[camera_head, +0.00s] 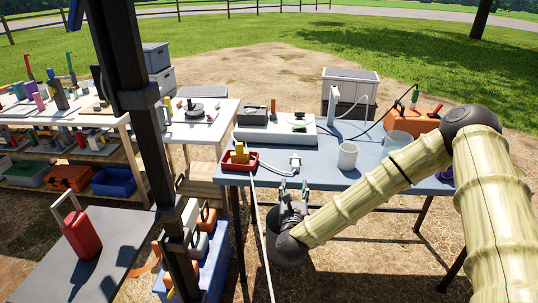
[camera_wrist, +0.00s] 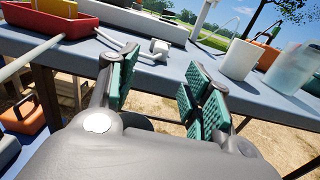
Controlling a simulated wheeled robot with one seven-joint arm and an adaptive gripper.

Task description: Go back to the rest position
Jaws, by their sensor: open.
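My gripper (camera_head: 294,189) is in front of the near edge of the blue-grey table (camera_head: 325,172) in the head view. In the wrist view my gripper (camera_wrist: 155,92) has its green-padded fingers spread apart with nothing between them. The fingers point toward the table edge. My arm reaches in from the right of the head view, over the table's right part.
On the table are a red tray (camera_head: 240,168) with yellow items, a white mug (camera_head: 348,156), a white fitting (camera_head: 295,163) and an orange case (camera_head: 412,120). A thin white pole (camera_head: 262,240) slants down left of the gripper. A red canister (camera_head: 81,235) stands at lower left.

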